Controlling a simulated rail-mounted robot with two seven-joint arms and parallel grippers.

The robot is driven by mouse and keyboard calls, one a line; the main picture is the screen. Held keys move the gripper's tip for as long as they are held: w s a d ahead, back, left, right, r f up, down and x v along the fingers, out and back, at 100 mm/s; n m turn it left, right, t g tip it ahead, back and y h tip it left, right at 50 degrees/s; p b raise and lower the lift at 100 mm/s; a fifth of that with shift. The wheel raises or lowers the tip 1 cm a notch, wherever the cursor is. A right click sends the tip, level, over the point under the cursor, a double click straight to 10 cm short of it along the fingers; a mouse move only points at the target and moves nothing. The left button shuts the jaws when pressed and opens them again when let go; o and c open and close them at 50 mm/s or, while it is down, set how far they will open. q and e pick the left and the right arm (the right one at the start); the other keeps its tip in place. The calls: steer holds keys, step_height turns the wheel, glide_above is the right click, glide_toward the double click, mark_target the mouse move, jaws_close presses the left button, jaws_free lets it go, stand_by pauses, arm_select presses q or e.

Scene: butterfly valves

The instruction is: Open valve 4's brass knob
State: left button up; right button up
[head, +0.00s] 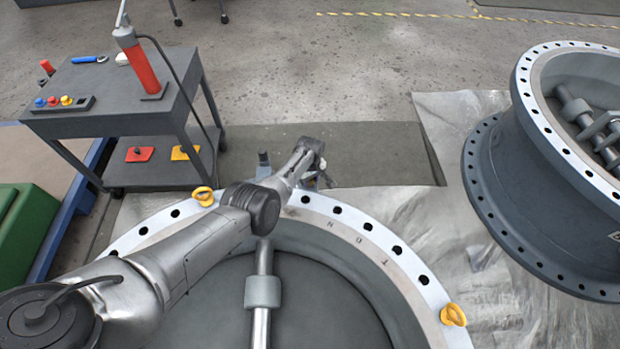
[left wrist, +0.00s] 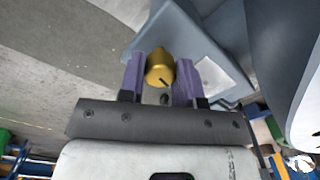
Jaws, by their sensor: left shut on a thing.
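The brass knob (left wrist: 160,72) shows in the left wrist view, with a dark mark on its face. It sits between the two purple fingers of my left gripper (left wrist: 161,80), which is shut on it. In the head view my left arm reaches over the near valve's flange (head: 350,220), and the left gripper (head: 320,177) is just beyond the far rim. The knob is hidden there. A grey-blue bracket (left wrist: 185,38) is behind the knob. No valve number is readable. My right gripper is not in view.
A second large valve (head: 500,205) stands on the right. A dark cart (head: 120,95) with a red hand pump (head: 140,65) stands at the back left. Yellow eye bolts (head: 203,196) rise from the near flange. The floor beyond is open.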

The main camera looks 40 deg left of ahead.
arm_select(q)
steer(key=shift+n, duration=1.2)
steer(key=o, duration=0.9)
steer(key=shift+r, duration=0.1)
step_height(320, 180, up, 14)
steer(key=p, duration=1.1)
steer(key=shift+f, duration=0.2)
